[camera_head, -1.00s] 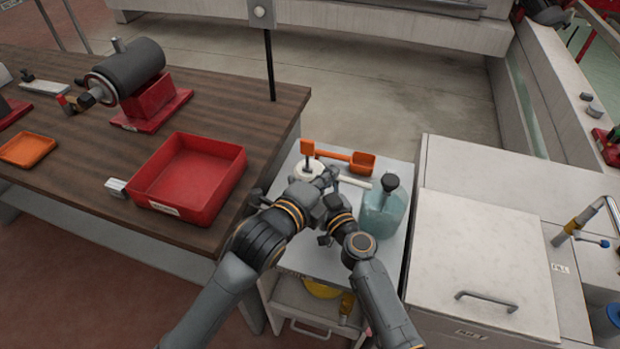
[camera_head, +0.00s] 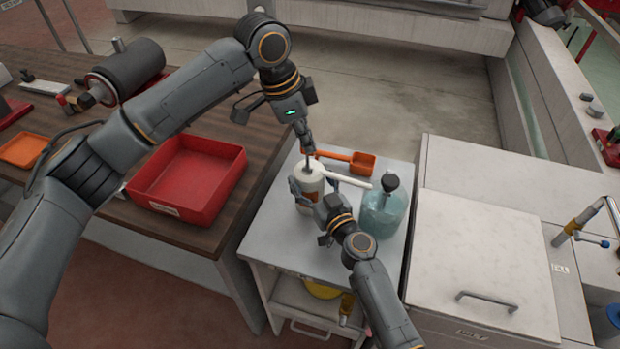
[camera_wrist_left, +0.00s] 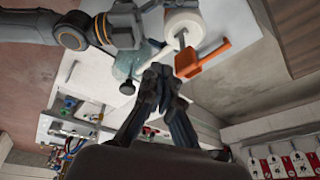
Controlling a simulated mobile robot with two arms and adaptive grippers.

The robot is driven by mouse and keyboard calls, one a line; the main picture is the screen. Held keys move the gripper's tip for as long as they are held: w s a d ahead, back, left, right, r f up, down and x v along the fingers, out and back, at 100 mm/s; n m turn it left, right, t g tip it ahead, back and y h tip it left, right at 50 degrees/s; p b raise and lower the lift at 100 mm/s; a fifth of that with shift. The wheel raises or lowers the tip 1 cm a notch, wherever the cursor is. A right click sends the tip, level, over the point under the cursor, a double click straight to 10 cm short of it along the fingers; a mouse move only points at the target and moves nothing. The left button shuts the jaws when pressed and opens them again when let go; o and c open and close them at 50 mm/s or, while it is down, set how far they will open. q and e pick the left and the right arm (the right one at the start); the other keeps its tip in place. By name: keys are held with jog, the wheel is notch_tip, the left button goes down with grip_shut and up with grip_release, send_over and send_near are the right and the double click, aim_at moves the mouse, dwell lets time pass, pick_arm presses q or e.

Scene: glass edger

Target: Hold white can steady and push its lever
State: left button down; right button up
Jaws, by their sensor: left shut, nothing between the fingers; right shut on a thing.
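The white can (camera_head: 311,181) with an orange label stands upright on the small grey cabinet. My right gripper (camera_head: 307,197) is shut around its side. My left gripper is shut and empty, pointing down just above the can's top. In the left wrist view its closed fingers (camera_wrist_left: 160,77) are beside the can. I cannot tell whether they touch the stem. The lever's shape is partly hidden.
A blue bottle (camera_head: 383,212) with a black stopper stands right of the can, near a white tube (camera_head: 347,179). A red tray (camera_head: 187,178) stands on the wooden table at left. The cabinet top's front is clear.

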pick_arm(q)
jog(key=shift+n+g, duration=0.3)
jog(key=shift+n, duration=0.2)
jog(key=shift+s+a+f, duration=0.1)
jog(key=shift+a+f, duration=0.15)
jog(key=shift+f, duration=0.5)
jog(key=shift+a+f, duration=0.2)
jog(key=shift+f, duration=0.55)
jog(key=shift+s+a+f, duration=0.1)
jog(key=shift+a+f, duration=0.15)
jog(key=shift+f, duration=0.5)
jog(key=shift+w, duration=0.2)
jog(key=shift+w+d, duration=0.15)
jog(key=shift+w, duration=0.15)
jog(key=shift+w+d, duration=0.3)
jog(key=shift+w, duration=0.6)
jog(key=shift+s+a, duration=0.2)
jog(key=shift+s, duration=0.35)
jog(key=shift+s+a, duration=0.2)
jog(key=shift+s, duration=0.35)
jog(key=shift+w+d, duration=0.1)
jog(key=shift+w, duration=0.05)
